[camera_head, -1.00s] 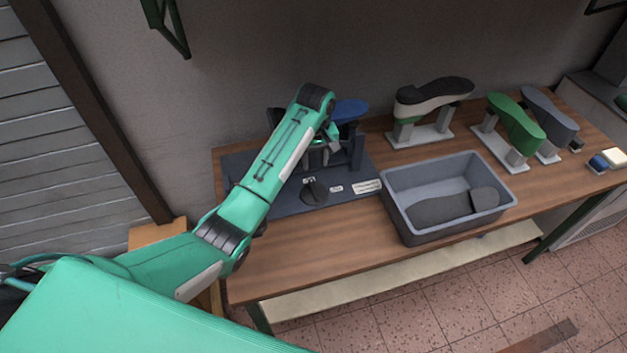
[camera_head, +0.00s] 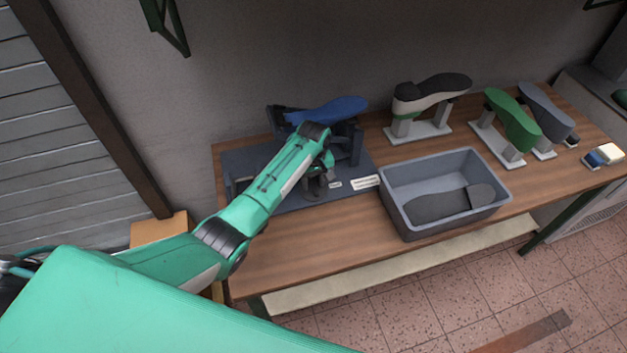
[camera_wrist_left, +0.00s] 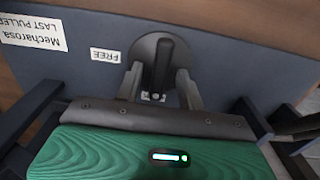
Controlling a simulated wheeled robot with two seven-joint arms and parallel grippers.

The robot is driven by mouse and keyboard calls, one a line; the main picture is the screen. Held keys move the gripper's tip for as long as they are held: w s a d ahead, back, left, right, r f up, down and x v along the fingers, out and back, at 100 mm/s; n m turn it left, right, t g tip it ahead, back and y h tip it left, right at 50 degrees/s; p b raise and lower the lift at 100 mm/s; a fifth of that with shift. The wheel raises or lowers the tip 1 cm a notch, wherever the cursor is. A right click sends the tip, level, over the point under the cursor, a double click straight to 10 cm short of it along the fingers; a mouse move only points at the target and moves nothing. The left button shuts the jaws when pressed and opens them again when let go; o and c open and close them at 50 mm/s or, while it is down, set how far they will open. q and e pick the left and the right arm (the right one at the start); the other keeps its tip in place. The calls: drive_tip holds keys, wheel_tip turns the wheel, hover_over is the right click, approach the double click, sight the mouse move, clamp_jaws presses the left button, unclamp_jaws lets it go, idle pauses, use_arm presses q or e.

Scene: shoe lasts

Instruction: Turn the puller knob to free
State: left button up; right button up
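The puller knob (camera_wrist_left: 158,52) is a dark round disc with a raised ridge on the blue-grey base plate. In the left wrist view the ridge runs roughly up and down the picture. My left gripper (camera_wrist_left: 160,70) is open, with one finger on each side of the ridge; I cannot tell whether they touch it. The white FREE label (camera_wrist_left: 105,55) is left of the knob, and another small label (camera_wrist_left: 153,96), partly hidden, is below it. In the head view my left gripper (camera_head: 318,186) is over the knob, mostly hiding it. My right gripper is out of view.
The puller (camera_head: 356,147) carries a blue last (camera_head: 330,110) behind my left arm. Several lasts on stands are farther right. The table's front left is clear.

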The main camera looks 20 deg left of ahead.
use_arm(q)
drive_tip(key=c, duration=0.7)
clamp_jaws()
drive_tip(key=shift+r+m, duration=0.1)
drive_tip(key=shift+m, duration=0.2)
drive_tip(key=m+p, duration=0.2)
drive_tip(key=shift+r+m, duration=0.1)
drive_tip(key=shift+m, duration=0.3)
drive_tip(key=m+p, duration=0.1)
drive_tip(key=m, duration=0.2)
drive_tip(key=shift+m, duration=0.3)
drive_tip(key=m+p, duration=0.1)
drive_tip(key=m, duration=0.4)
drive_tip(key=shift+p, duration=0.3)
drive_tip(key=m, duration=0.4)
drive_tip(key=shift+w, duration=0.1)
drive_tip(key=shift+m, duration=0.9)
